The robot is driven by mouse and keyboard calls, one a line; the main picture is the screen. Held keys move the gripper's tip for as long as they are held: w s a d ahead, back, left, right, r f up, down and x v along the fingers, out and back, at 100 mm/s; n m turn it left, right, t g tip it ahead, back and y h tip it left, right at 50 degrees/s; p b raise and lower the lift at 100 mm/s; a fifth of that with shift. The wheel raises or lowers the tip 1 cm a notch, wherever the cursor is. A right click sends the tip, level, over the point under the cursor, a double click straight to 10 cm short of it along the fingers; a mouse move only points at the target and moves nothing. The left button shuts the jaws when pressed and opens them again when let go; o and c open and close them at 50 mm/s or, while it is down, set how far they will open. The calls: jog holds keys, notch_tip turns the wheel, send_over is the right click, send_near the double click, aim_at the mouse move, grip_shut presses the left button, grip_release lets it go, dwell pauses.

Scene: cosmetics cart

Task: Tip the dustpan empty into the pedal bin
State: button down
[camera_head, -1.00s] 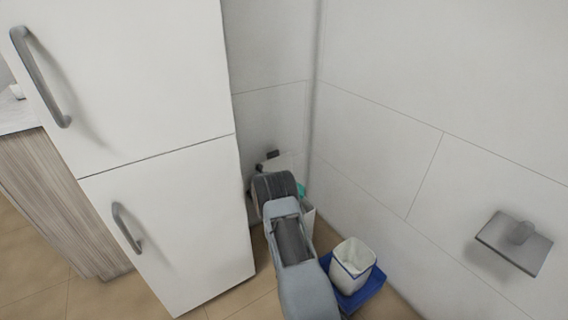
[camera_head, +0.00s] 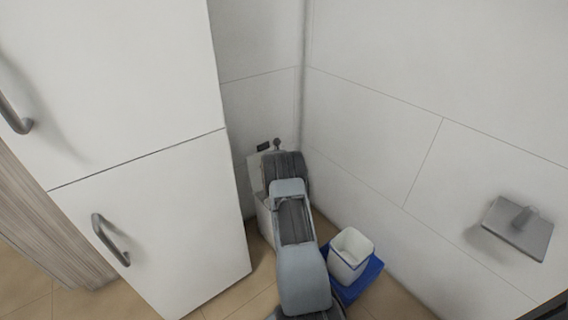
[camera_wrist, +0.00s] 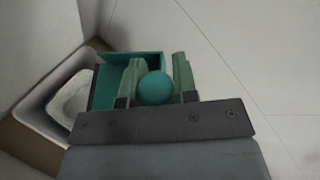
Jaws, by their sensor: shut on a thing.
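My gripper (camera_wrist: 157,80) is shut on the round teal knob (camera_wrist: 155,88) of the dustpan, one finger on each side. The teal dustpan tray (camera_wrist: 112,68) lies beyond the fingers in the wrist view; my gripper hides part of it. A white open bin (camera_wrist: 30,112), with a pale inner container in it, is left of and below the tray. In the head view a white bin (camera_head: 265,215), probably the pedal bin, stands in the corner, mostly behind my arm. My arm hides the dustpan there. I cannot tell whether the tray is tilted.
A white bucket (camera_head: 349,262) stands on a blue base (camera_head: 366,280) to the right of my arm. A tall white cabinet (camera_head: 150,190) with grey handles is close on the left. A grey holder (camera_head: 518,228) sticks out from the right wall. White walls meet behind the bin.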

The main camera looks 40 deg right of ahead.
jog(key=s+b, duration=0.1)
jog(key=s+d+m+b, duration=0.1)
jog(key=b, duration=0.1)
jog(key=s+t+b, duration=0.1)
jog(key=b, duration=0.1)
jog(key=shift+d+f+y, duration=0.2)
jog(key=shift+f+y, duration=0.1)
jog(key=shift+f, duration=0.05)
jog(key=s+b, duration=0.1)
jog(key=b, duration=0.1)
jog(key=m+b, duration=0.1)
jog(key=b, duration=0.1)
jog(key=s+d+t+b, duration=0.1)
jog(key=b, duration=0.1)
jog(key=shift+s+d+f+m+y, duration=0.1)
jog(key=shift+s+f+m+y, duration=0.2)
jog(key=shift+m, duration=0.1)
jog(key=shift+s+d+r, duration=0.15)
jog(key=shift+s+r, duration=0.1)
jog(key=shift+s, duration=0.05)
jog(key=shift+s+d+f+m+t+y, duration=0.15)
jog(key=shift+s+d+f+m+t, duration=0.2)
jog(key=shift+s+m, duration=0.3)
jog(key=shift+s+d+f+m+t+y, duration=0.15)
jog(key=shift+s+d+m+t, duration=0.25)
jog(key=shift+s, duration=0.3)
jog(key=shift+a, duration=0.1)
